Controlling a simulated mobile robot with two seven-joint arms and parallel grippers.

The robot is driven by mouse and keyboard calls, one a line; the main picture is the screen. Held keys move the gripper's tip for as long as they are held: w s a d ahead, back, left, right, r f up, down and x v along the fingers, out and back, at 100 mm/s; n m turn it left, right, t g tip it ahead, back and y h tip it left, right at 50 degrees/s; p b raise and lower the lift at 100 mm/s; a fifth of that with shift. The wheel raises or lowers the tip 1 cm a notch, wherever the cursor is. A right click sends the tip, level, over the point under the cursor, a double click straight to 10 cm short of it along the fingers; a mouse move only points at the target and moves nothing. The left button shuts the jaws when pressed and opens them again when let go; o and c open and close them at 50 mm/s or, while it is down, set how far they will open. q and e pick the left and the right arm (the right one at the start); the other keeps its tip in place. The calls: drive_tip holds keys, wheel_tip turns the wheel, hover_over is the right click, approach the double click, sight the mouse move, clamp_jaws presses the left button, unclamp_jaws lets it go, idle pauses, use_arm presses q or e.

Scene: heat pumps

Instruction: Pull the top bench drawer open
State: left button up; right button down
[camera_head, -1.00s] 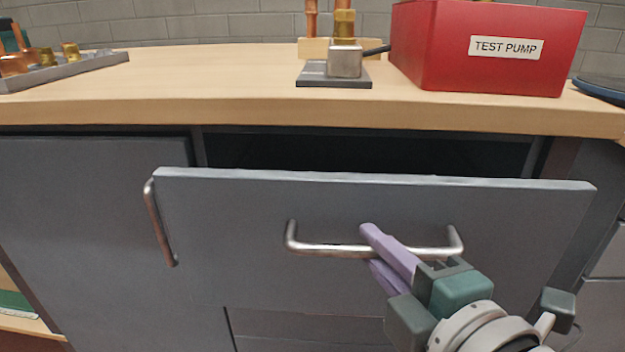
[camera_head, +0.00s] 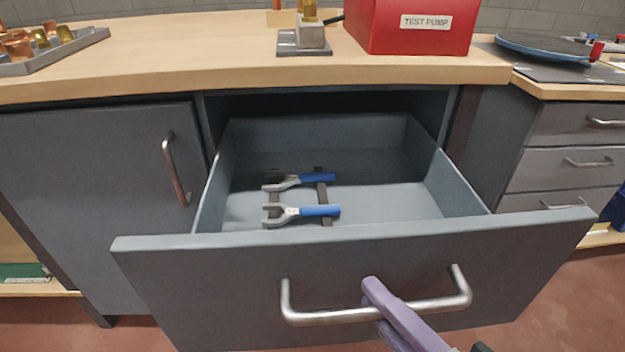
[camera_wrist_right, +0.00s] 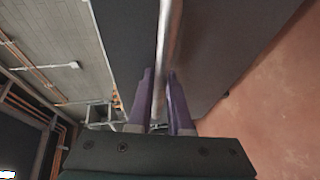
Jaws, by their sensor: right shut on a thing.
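The top bench drawer (camera_head: 340,260) stands well out from the bench, with its inside in view. Its bar handle (camera_head: 325,316) runs across the grey front. My right gripper (camera_head: 374,300) is shut on the handle, right of its middle, with one lilac finger above the bar. In the right wrist view the handle (camera_wrist_right: 171,40) passes between the two fingers of my right gripper (camera_wrist_right: 162,85). In the drawer lie two wrenches with blue grips, the nearer wrench (camera_head: 300,213) and the farther wrench (camera_head: 300,180). My left gripper is out of view.
A wooden bench top (camera_head: 200,62) carries a red test pump box (camera_head: 415,25) and a grey tray (camera_head: 50,55) of copper and brass fittings. A closed cupboard door (camera_head: 100,190) is at left. Closed drawers (camera_head: 560,168) are at right. Reddish floor (camera_head: 590,290) is clear at right.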

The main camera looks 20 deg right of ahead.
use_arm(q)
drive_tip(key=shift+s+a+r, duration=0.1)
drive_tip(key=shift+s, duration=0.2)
use_arm(e)
drive_tip(key=shift+s+a, duration=0.15)
drive_tip(key=shift+s, duration=0.35)
drive_tip(key=c, duration=0.8)
unclamp_jaws()
drive_tip(key=shift+c, duration=0.2)
use_arm(q)
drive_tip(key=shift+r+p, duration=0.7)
drive_tip(key=shift+p, duration=0.05)
use_arm(e)
drive_tip(key=v, duration=1)
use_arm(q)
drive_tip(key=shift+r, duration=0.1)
